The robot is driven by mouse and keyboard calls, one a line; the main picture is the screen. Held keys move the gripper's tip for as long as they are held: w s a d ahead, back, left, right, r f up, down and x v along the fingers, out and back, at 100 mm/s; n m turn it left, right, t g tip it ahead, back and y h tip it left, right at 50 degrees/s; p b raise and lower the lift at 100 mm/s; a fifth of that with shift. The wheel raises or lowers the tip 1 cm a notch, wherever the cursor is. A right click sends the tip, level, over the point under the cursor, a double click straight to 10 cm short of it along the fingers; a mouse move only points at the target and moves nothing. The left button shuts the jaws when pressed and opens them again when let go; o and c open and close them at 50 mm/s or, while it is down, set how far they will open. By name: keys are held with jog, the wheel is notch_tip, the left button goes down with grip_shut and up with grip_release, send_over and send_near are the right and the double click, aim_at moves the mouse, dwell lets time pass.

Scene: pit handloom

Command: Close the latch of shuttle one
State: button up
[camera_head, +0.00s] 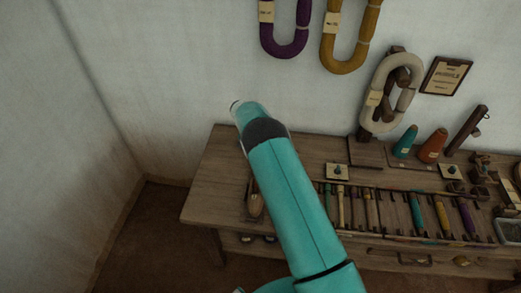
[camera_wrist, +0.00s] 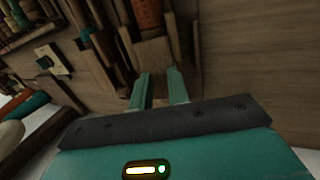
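A wooden shuttle (camera_head: 255,203) lies at the left end of the bench, partly covered by my arm in the head view. In the wrist view a dark wooden shuttle-like body (camera_wrist: 153,50) with an orange-brown wound part (camera_wrist: 147,14) lies just beyond my fingers. I cannot tell whether it is shuttle one, and I cannot make out its latch. My gripper (camera_wrist: 159,73) points at this wooden body, with its two teal fingers apart and nothing visible between them. Whether the fingertips touch the wood is unclear. In the head view my arm hides the gripper.
The wooden bench (camera_head: 215,180) has bare top at its left. A rack of several bobbins (camera_head: 371,210) lies right of my arm. A small card (camera_head: 337,171), a teal cone (camera_head: 405,142) and an orange cone (camera_head: 432,146) stand behind. Yarn hanks (camera_head: 343,50) hang on the wall.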

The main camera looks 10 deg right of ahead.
jog(key=shift+r, duration=0.1)
jog(key=v, duration=1.3)
jog(key=shift+r, duration=0.3)
jog(key=shift+a, duration=0.2)
